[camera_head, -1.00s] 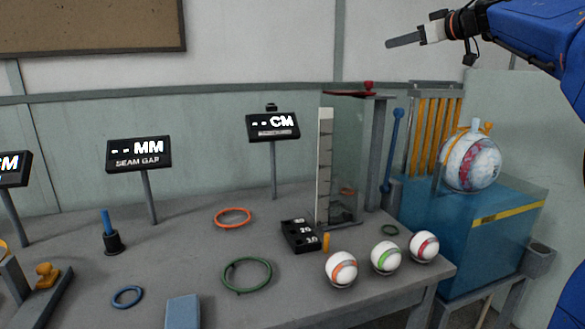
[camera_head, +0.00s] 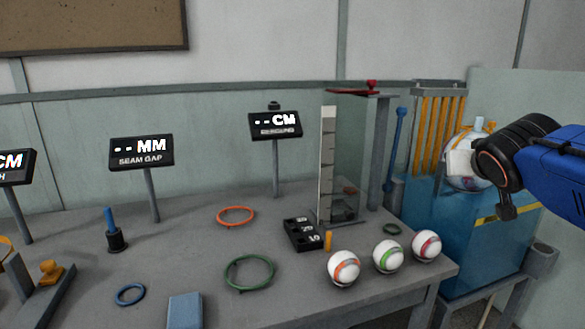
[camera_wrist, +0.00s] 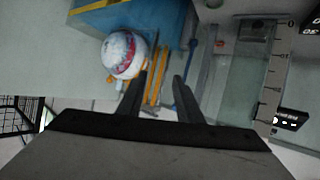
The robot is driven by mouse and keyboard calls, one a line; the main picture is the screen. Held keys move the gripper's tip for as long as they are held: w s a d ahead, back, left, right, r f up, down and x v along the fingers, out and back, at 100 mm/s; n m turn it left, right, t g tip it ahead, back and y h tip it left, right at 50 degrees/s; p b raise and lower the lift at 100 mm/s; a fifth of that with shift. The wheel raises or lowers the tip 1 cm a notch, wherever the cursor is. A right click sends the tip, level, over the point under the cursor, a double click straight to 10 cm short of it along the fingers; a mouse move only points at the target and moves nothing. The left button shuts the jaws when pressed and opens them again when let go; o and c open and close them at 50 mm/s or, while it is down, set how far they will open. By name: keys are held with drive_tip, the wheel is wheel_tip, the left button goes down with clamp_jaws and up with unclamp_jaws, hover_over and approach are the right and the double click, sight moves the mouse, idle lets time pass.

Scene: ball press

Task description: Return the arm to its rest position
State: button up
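My gripper, seen in the wrist view (camera_wrist: 158,88), has its two dark fingers apart with nothing between them. In the head view my blue arm comes in from the right edge, and its dark wrist hangs in front of the large white and red ball. The fingertips do not show clearly there.
On the grey table (camera_head: 190,255) stand three small striped balls, including the orange-striped one (camera_head: 344,268). A clear measuring column (camera_head: 327,160) stands behind them. An orange ring (camera_head: 236,216) and a green ring (camera_head: 249,272) lie flat.

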drive_tip(key=s+a+f+n+g+y, duration=0.1)
drive_tip(key=s+a+f+g+y, duration=0.1)
drive_tip(key=s+f, duration=0.9)
drive_tip(key=s+a+f+n+g+y, duration=0.1)
drive_tip(key=s+a+f+g, duration=0.4)
drive_tip(key=s+f, duration=0.5)
wheel_tip(320, 180, down, 5)
drive_tip(key=shift+s+a+r+y, duration=0.2)
drive_tip(key=shift+s+a+y, duration=0.3)
drive_tip(key=shift+a, duration=0.65)
